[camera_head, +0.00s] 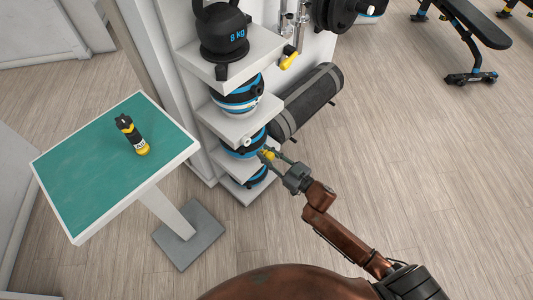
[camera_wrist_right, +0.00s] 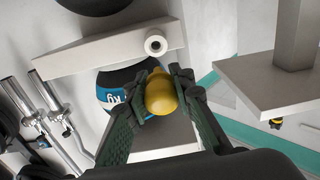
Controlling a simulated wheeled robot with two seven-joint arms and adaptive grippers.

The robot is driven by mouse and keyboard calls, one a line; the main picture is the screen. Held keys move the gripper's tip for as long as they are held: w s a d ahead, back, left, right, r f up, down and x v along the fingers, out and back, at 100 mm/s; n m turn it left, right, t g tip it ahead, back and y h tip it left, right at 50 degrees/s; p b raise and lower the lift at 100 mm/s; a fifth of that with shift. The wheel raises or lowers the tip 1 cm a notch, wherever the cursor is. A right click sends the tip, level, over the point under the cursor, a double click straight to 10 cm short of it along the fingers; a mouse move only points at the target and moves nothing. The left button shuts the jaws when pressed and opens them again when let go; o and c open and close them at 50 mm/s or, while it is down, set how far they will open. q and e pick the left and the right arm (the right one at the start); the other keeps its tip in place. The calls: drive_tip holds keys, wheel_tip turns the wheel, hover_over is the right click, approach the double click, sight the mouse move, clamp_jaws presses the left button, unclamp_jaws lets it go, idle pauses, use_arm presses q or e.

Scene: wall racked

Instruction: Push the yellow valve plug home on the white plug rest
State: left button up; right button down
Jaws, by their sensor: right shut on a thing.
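The yellow valve plug (camera_head: 268,155) is between the fingers of my right gripper (camera_head: 273,159), at the front of the wall rack. In the right wrist view the plug (camera_wrist_right: 161,95) is a rounded yellow body, gripped from both sides by the dark green fingers (camera_wrist_right: 160,92). A short white cylinder with a round hole, apparently the white plug rest (camera_wrist_right: 155,45), sticks out from a shelf edge. It also shows in the head view (camera_head: 247,142). In the wrist view the plug appears just below the rest, with a small gap; their depth relation is unclear. My left gripper is out of view.
Rack shelves (camera_head: 235,113) hold kettlebells (camera_head: 224,32) and balls (camera_head: 237,95). A grey roll (camera_head: 306,102) lies beside the rack. A green-topped table (camera_head: 80,180) with a black-and-yellow tool (camera_head: 131,135) stands left. Another yellow piece (camera_head: 289,62) sits by metal pipes.

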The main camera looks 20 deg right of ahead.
sight(247, 140)
drive_tip(key=x, duration=0.2)
drive_tip(key=shift+w+a+f+b, duration=0.1)
drive_tip(key=shift+w+f+b, duration=0.2)
drive_tip(key=shift+f+b+x, duration=0.15)
drive_tip(key=shift+x, duration=0.6)
drive_tip(key=shift+f+b+x, duration=0.15)
drive_tip(key=shift+x, duration=0.6)
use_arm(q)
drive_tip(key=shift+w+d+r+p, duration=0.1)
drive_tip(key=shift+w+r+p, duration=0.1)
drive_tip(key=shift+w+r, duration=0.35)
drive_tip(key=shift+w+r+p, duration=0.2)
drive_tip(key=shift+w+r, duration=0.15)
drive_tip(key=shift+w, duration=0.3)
use_arm(e)
drive_tip(key=shift+r, duration=0.15)
drive_tip(key=shift+w, duration=0.15)
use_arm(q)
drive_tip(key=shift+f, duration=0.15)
use_arm(e)
drive_tip(key=shift+w+a+f, duration=0.2)
drive_tip(key=shift+w, duration=0.15)
drive_tip(key=shift+w+a, duration=0.1)
drive_tip(key=shift+w, duration=0.1)
drive_tip(key=shift+s, duration=0.1)
